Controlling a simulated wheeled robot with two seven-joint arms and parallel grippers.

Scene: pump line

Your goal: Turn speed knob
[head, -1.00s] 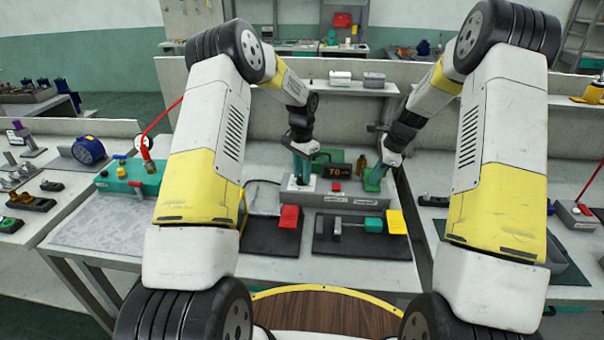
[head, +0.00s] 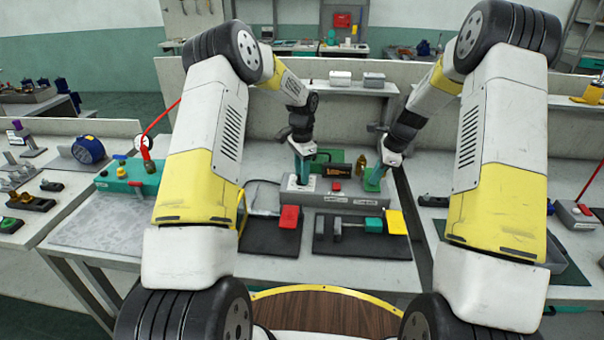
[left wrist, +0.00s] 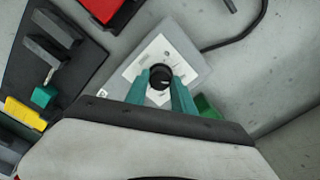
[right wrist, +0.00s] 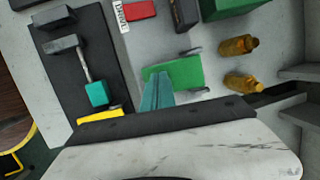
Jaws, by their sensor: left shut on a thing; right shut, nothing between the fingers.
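The speed knob (left wrist: 160,76) is a black round knob on a white dial plate (left wrist: 136,74) of a grey control box (head: 345,199). My left gripper (left wrist: 161,80) is shut on the knob, with a teal finger on each side of it. In the head view my left gripper (head: 303,178) stands over the left end of the box. A dark display (head: 337,170) on the box looks blank. A red button (head: 336,186) sits in front of it.
A black mat (head: 326,246) in front holds a grey tool with a teal end (head: 373,225) and a yellow block (head: 397,222). A red block (head: 289,217) lies on another mat to the left. Two brass bottles (right wrist: 238,45) stand near my right gripper.

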